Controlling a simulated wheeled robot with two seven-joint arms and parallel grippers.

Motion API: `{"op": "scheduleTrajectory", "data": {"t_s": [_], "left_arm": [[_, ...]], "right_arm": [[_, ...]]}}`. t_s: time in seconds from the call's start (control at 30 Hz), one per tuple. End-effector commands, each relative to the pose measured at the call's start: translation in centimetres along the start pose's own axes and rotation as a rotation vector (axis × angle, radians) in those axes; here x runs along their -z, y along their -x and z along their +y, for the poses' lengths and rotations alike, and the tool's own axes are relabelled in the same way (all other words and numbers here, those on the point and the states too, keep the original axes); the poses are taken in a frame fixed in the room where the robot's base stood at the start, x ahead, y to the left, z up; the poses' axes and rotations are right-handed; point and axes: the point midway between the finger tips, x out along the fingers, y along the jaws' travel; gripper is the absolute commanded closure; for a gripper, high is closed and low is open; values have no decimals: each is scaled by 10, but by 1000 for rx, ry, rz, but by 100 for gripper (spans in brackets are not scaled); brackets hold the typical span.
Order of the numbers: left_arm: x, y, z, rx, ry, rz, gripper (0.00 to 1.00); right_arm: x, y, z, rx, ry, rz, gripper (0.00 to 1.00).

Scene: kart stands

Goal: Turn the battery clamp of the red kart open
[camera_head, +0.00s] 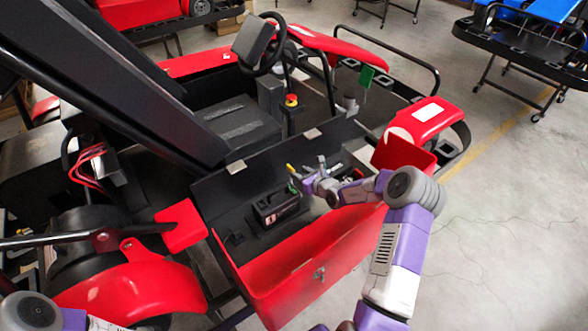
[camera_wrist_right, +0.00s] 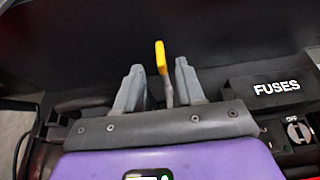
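The red kart's side box (camera_head: 310,262) is open, with a black battery-like block (camera_head: 277,208) inside. A lever with a yellow tip, apparently the battery clamp handle (camera_wrist_right: 162,60), stands nearly upright in the right wrist view. Its yellow end also shows small in the head view, just left of my right gripper (camera_head: 305,176). In the wrist view, my right gripper (camera_wrist_right: 159,85) has its two grey fingers apart, one on each side of the lever, with gaps visible. The lever's base is hidden behind the gripper. My left gripper is out of view.
A black box marked FUSES (camera_wrist_right: 277,88) and a switch marked OFF (camera_wrist_right: 298,131) sit right of the gripper. The box's dark raised lid (camera_head: 275,160) stands behind. A steering wheel (camera_head: 262,45) is farther back. Open floor (camera_head: 510,220) lies at right.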

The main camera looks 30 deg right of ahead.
Motion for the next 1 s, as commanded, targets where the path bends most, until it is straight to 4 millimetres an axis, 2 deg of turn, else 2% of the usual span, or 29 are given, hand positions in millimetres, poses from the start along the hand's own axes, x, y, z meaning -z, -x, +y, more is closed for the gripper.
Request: {"op": "scheduleTrajectory", "data": {"t_s": [0.1, 0.3, 0.5, 0.77, 1.0], "left_arm": [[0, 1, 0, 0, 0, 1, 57], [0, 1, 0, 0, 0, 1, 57], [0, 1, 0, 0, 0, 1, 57], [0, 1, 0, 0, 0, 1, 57], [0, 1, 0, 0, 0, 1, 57]], "right_arm": [[0, -20, 1, -2, -1, -1, 62], [0, -44, 1, -3, -1, 0, 62], [0, -53, 1, -2, 1, 1, 62], [0, -54, 1, -2, 2, 1, 62], [0, -54, 1, -2, 1, 1, 98]]}}
